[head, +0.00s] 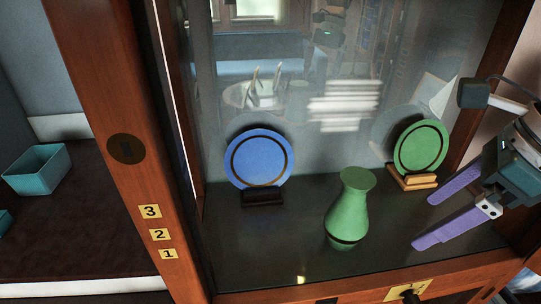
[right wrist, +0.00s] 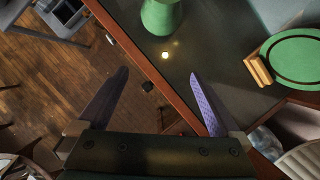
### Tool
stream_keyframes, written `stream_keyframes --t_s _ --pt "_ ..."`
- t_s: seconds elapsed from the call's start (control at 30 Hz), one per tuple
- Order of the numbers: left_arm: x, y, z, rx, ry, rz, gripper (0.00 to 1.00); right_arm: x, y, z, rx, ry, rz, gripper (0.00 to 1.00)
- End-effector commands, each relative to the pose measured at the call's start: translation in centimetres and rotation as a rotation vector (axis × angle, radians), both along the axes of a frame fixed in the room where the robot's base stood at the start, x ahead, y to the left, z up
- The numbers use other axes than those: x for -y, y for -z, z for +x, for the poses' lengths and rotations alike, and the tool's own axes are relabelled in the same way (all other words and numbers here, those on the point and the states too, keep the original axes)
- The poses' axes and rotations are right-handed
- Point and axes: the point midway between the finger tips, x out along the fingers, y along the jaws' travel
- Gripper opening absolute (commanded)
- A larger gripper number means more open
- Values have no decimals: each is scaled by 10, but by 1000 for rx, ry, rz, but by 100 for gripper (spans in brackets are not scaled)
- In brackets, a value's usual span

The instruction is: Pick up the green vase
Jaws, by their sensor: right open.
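The green vase (head: 348,212) stands upright on the dark cabinet shelf (head: 290,240), in the middle right of the head view. The lower part of it shows at the top of the right wrist view (right wrist: 162,14). My right gripper (head: 422,222), with purple fingers, is to the right of the vase and apart from it. Its fingers are spread, with nothing between them in the right wrist view (right wrist: 158,74). There the fingertips point up toward the shelf's front edge, with the vase beyond. My left gripper is not in view.
A blue plate (head: 258,158) on a dark stand is left of the vase. A green plate (head: 420,148) on a wooden stand is behind right. The wooden cabinet post (head: 115,100) stands left, a teal box (head: 38,170) beyond it. The reflective back panel bounds the shelf.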

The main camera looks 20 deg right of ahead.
Motion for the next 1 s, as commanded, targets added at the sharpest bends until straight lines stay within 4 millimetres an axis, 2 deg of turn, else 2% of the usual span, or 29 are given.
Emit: stream_keyframes --t_s 0.5,0.7,0.83,1.0 --pt "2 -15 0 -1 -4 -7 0 -47 -3 72 3 -2 10 100" --pt "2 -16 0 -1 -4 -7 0 -56 -1 86 0 -5 7 100" --pt "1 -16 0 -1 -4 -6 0 -59 9 90 -1 -3 8 100" --pt "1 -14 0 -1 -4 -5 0 -63 33 98 -1 -2 8 100"
